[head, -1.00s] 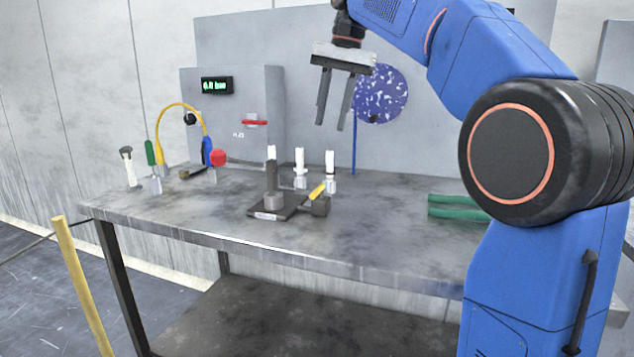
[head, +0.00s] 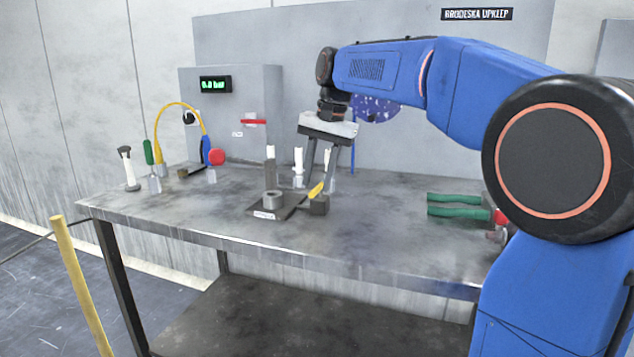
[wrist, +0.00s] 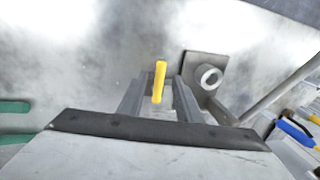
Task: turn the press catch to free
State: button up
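The press is a dark base plate (head: 262,212) with a grey ring, an upright post and a dark block (head: 319,206) at its right side. The catch is a short yellow lever (head: 316,190) at that block, slanting up to the right. My gripper (head: 318,184) points down above the block, fingers apart and empty. In the wrist view the yellow lever (wrist: 159,82) appears between the two fingers (wrist: 158,92), with space on both sides. The press ring (wrist: 208,77) lies to the right of the fingers there. Whether the fingertips reach below the lever's top is unclear.
White-topped holders (head: 298,158) stand just behind the press, close to my fingers. A red knob (head: 216,157) and yellow hose (head: 182,104) are at the left. Green-handled pliers (head: 455,210) lie at the right. The table front is clear.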

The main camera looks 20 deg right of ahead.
jog(key=shift+a+f, duration=0.1)
jog(key=shift+f, duration=0.6)
jog(key=shift+c, duration=0.6)
grip_shut()
jog(key=shift+n, duration=0.3)
jog(key=d+n, duration=0.1)
jog(key=n, duration=0.2)
jog(key=d+n+g, duration=0.1)
jog(key=n, duration=0.3)
jog(key=d+n+g, duration=0.1)
jog(key=d+n, duration=0.1)
jog(key=n, duration=0.2)
jog(key=shift+w, duration=0.15)
jog(key=shift+n, duration=0.3)
